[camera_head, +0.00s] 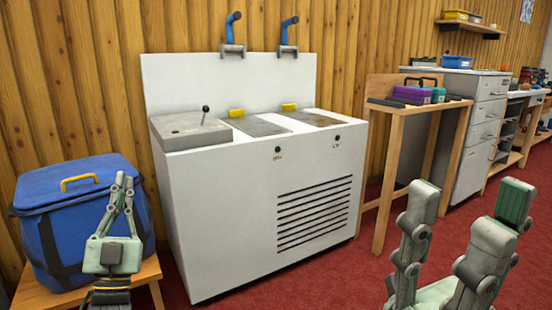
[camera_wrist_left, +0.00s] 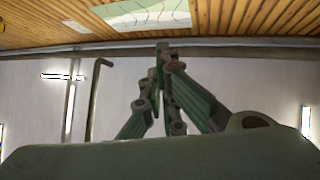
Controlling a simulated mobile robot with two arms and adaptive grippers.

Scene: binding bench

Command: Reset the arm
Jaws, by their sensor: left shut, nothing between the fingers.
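My left gripper (camera_head: 123,178) points upward at the lower left of the head view, in front of a blue cooler box. Its fingers meet at the tips and hold nothing. My right gripper (camera_head: 465,205) stands at the lower right of the head view. Its fingers are spread wide apart with nothing between them. The lower part of each arm is cut off by the picture edge.
The blue cooler box (camera_head: 85,205) with a yellow handle sits on a low wooden stand (camera_head: 150,270). A wooden table (camera_head: 400,108) carries purple and green cases. Red carpet (camera_head: 300,285) is open in front.

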